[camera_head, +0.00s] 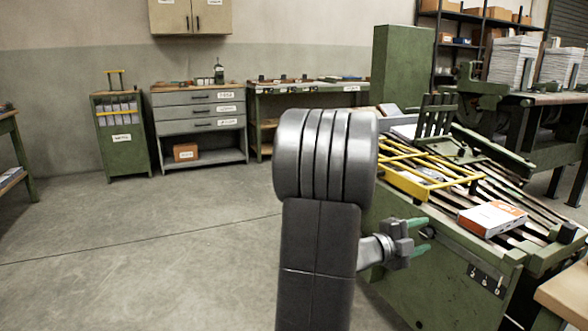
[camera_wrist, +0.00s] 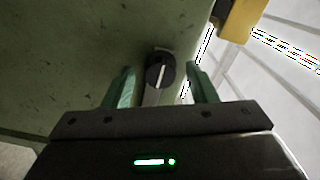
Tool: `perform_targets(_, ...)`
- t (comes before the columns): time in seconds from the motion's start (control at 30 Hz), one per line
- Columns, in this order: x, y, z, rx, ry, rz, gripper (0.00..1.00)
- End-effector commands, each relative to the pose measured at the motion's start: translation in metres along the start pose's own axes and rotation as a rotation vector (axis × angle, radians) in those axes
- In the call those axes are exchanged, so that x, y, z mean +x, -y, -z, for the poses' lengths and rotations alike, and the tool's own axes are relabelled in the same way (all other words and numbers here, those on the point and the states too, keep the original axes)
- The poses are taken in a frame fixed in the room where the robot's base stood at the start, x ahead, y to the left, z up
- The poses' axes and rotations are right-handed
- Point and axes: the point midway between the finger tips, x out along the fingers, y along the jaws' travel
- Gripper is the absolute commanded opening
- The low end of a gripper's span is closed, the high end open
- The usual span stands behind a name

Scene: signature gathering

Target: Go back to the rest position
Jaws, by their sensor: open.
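My gripper (camera_head: 420,237) is at the near left side of the green gathering machine (camera_head: 395,295), just right of my dark arm. Its two green fingers point toward the machine's side panel and are apart. In the wrist view, my gripper (camera_wrist: 160,78) is open with nothing clamped in it. A round black knob (camera_wrist: 160,70) with a pale line sits on the green panel between the fingertips. I cannot tell whether a finger touches the knob. My arm hides part of the machine's left side.
A white and orange booklet stack (camera_head: 492,218) lies on the machine's slatted top, near a yellow frame (camera_head: 405,184). A row of switches (camera_head: 486,280) is on its front. A grey drawer cabinet (camera_head: 200,112) and green cart (camera_head: 121,140) stand at the back wall. The floor at left is clear.

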Motion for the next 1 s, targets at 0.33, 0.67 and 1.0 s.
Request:
perform_targets(0.33, 0.001, 0.000, 0.000, -0.001, 0.001, 0.000, 0.52)
perform_targets(0.67, -0.033, 0.003, -0.001, -0.001, 0.005, 0.001, 0.52)
perform_targets(1.0, -0.092, 0.002, -0.001, 0.000, 0.005, 0.000, 0.52)
